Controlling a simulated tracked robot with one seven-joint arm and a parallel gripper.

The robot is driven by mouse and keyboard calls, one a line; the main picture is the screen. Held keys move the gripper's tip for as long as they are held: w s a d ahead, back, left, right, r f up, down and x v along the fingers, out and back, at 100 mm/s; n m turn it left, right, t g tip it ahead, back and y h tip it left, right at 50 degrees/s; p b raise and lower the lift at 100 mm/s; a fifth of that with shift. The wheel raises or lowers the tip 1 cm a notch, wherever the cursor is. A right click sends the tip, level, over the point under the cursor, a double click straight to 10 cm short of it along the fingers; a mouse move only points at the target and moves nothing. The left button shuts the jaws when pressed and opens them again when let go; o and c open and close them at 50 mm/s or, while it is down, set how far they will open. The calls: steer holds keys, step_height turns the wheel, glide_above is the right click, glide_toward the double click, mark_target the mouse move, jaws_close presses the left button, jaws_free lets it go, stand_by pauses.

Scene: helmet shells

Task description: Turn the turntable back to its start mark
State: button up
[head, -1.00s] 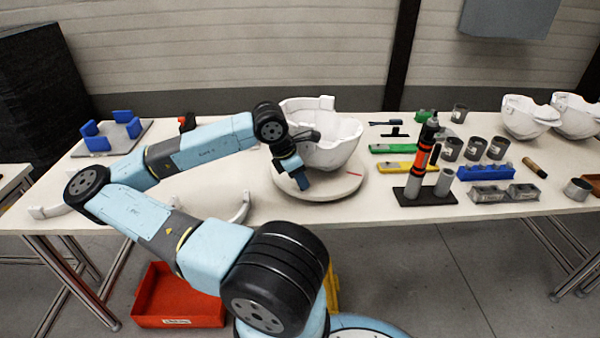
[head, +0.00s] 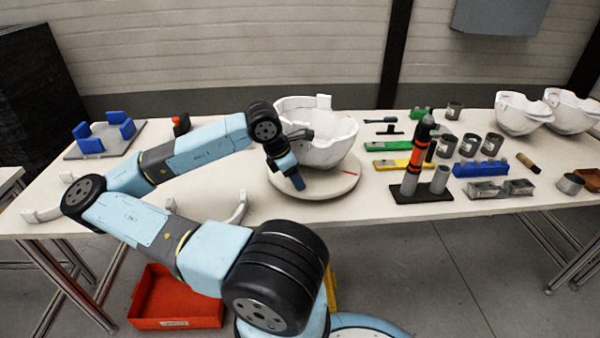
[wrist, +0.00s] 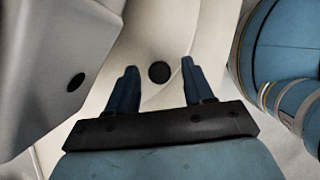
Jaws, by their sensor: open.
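The turntable (head: 330,187) is a pale round disc on the table, with a red mark (head: 349,172) near its right edge. A white helmet shell (head: 335,148) stands on it. My gripper (head: 298,184) points down over the disc's front left part, just in front of the shell. In the wrist view my gripper (wrist: 159,78) is open, with two dark blue fingers apart and nothing clearly held. A dark round spot (wrist: 159,72) shows on the pale surface between the fingertips. I cannot tell whether the fingers touch the disc. No separate start mark can be made out.
Right of the turntable are a green tool (head: 388,146), a yellow one (head: 392,163) and a black stand (head: 421,193) with a red-and-black tool. Grey cups (head: 469,145) and a blue block (head: 480,169) stand further right. A blue-posted fixture (head: 105,140) is far left.

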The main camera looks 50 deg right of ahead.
steer(key=v, duration=1.3)
steer(key=shift+r, duration=0.4)
steer(key=shift+c, duration=0.2)
